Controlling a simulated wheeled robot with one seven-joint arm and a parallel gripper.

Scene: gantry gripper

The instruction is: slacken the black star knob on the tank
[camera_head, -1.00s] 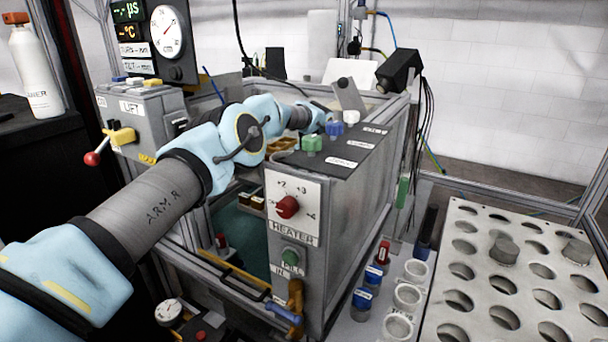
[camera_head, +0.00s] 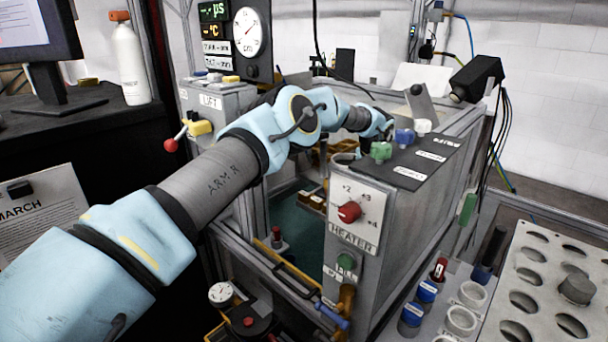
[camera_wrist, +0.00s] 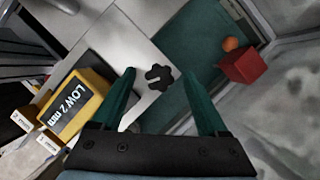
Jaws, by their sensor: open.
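The black star knob (camera_wrist: 159,77) shows in the wrist view, on a pale grey strip beside a dark green area of the tank (camera_head: 300,228). My gripper (camera_wrist: 160,75) is open, with its two green fingers on either side of the knob in that picture. The fingers look apart from the knob, and I cannot tell how far above it they are. In the head view my arm reaches over the tank, and my gripper and the knob are hidden behind the arm and the heater panel.
A yellow block marked LOW (camera_wrist: 75,105) lies left of the fingers in the wrist view, and a red cube (camera_wrist: 243,67) lies right. The heater box with a red dial (camera_head: 349,212) stands at the tank's front. A perforated rack (camera_head: 540,290) stands at right.

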